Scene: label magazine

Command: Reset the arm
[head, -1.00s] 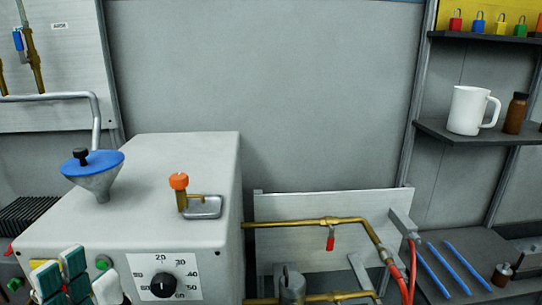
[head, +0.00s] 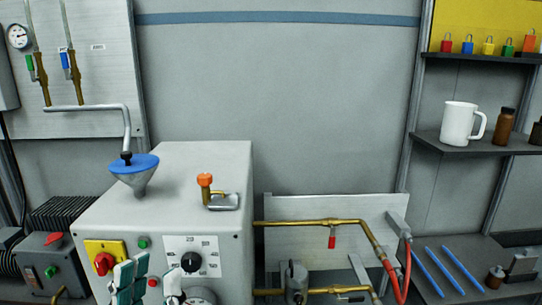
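My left gripper (head: 150,281) shows at the bottom left of the head view, in front of the lower front of a grey machine box (head: 205,160). Its teal and white fingers stand apart with a gap between them, and a red button (head: 152,283) shows through the gap. I see nothing held in it. The rest of my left arm is cut off by the bottom edge. My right gripper is not in view.
The box carries a blue-rimmed funnel (head: 135,170), an orange-knobbed valve (head: 205,182), a black dial (head: 191,262) and a red rotary switch (head: 104,263). Brass piping (head: 315,222) runs to its right. A white jug (head: 459,124) stands on a shelf (head: 480,145).

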